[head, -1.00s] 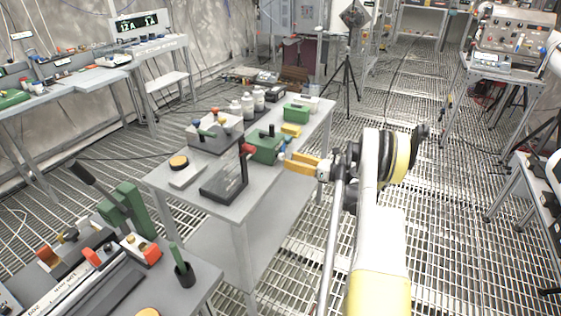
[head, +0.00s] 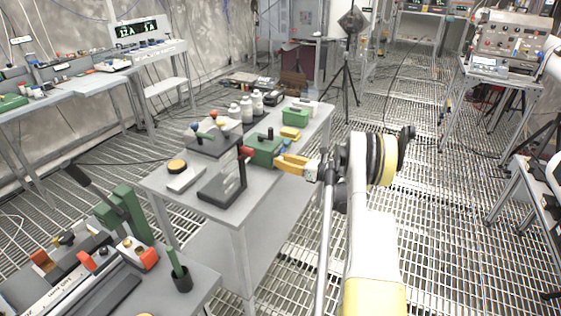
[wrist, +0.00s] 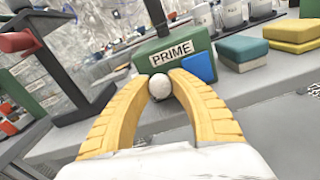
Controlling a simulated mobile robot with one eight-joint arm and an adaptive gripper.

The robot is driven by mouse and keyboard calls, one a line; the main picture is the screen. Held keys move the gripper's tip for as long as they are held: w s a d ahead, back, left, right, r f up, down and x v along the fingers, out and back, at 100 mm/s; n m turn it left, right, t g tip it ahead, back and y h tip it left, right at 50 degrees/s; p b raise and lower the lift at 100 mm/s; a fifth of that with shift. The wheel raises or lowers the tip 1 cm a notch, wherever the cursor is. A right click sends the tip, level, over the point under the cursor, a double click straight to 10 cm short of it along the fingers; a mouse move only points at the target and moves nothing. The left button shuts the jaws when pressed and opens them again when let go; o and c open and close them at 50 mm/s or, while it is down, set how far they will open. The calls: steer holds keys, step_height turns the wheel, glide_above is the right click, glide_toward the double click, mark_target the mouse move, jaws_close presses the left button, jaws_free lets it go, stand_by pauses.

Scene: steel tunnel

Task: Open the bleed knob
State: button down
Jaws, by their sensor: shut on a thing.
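A green box labelled PRIME (wrist: 172,55) stands at the table's edge, with a blue patch on its front. It also shows in the head view (head: 263,150). A round whitish knob (wrist: 160,87) sits at the front of this box; whether it is the bleed knob is not marked. My gripper (wrist: 160,90) has its yellow fingers on both sides of the knob, shut on it. In the head view, my gripper (head: 279,161) reaches the box from the right. The knob is hidden there by the fingers.
A dark stand with a red part (head: 228,182) is left of the box. Green and yellow blocks (head: 289,133) and white bottles (head: 246,108) stand behind it on the grey table (head: 180,208). Open grating floor (head: 440,230) lies to the right.

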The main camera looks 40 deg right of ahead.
steer(key=shift+n, duration=0.3)
steer(key=n, duration=0.8)
steer(key=shift+n, duration=0.4)
stand_by(0.3)
steer(key=c, duration=1.2)
jaws_free()
steer(key=shift+o, duration=0.2)
steer(key=v, duration=1.2)
